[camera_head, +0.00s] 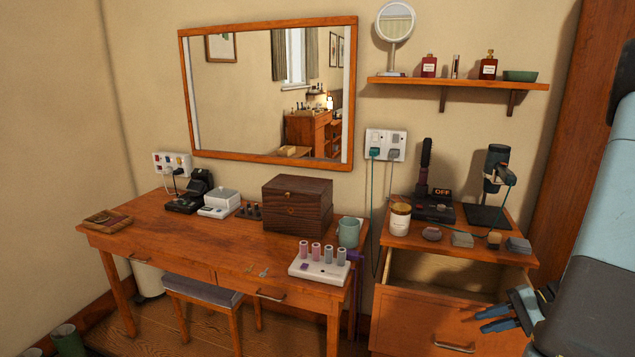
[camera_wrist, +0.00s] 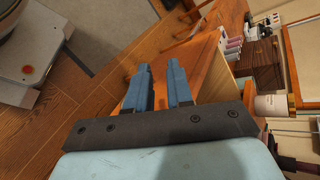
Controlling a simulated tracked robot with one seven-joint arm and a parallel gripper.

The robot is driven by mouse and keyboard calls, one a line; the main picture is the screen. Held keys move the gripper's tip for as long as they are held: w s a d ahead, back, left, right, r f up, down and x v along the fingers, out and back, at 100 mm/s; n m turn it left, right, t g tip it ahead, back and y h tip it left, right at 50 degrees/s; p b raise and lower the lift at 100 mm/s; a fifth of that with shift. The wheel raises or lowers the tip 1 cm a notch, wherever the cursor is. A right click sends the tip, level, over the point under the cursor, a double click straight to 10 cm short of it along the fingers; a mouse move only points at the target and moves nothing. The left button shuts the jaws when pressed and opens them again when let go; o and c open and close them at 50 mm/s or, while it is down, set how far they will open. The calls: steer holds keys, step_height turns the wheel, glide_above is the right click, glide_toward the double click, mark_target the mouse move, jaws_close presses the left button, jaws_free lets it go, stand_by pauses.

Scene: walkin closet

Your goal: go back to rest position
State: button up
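My gripper (camera_head: 500,317) shows at the lower right of the head view, in front of the right-hand cabinet. In the wrist view its two blue fingers (camera_wrist: 159,82) stand apart with nothing between them, so it is open and empty. The cabinet's top drawer (camera_head: 430,318) is pulled out and its visible inside looks empty. The gripper overlaps the right end of the drawer front in the head view. I cannot tell whether they touch.
Wooden floor (camera_wrist: 85,125) is clear beside the gripper.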

steer(key=s+a+r+n+t+h, duration=0.1)
steer(key=s+a+r+n+h, duration=0.2)
steer(key=a+r, duration=0.3)
steer(key=s+a+r+n+h, duration=0.2)
steer(key=a+r, duration=0.4)
steer(key=r, duration=0.6)
steer(key=s+a+r+n+t+h, duration=0.1)
steer(key=s+a+r+n+h, duration=0.2)
steer(key=r, duration=0.6)
steer(key=s+a+h, duration=0.1)
steer(key=a+h, duration=0.1)
steer(key=h, duration=0.1)
steer(key=shift+s+a+r+n+t+h, duration=0.25)
steer(key=shift+a+r+n+t+h, duration=0.05)
steer(key=shift+a, duration=0.1)
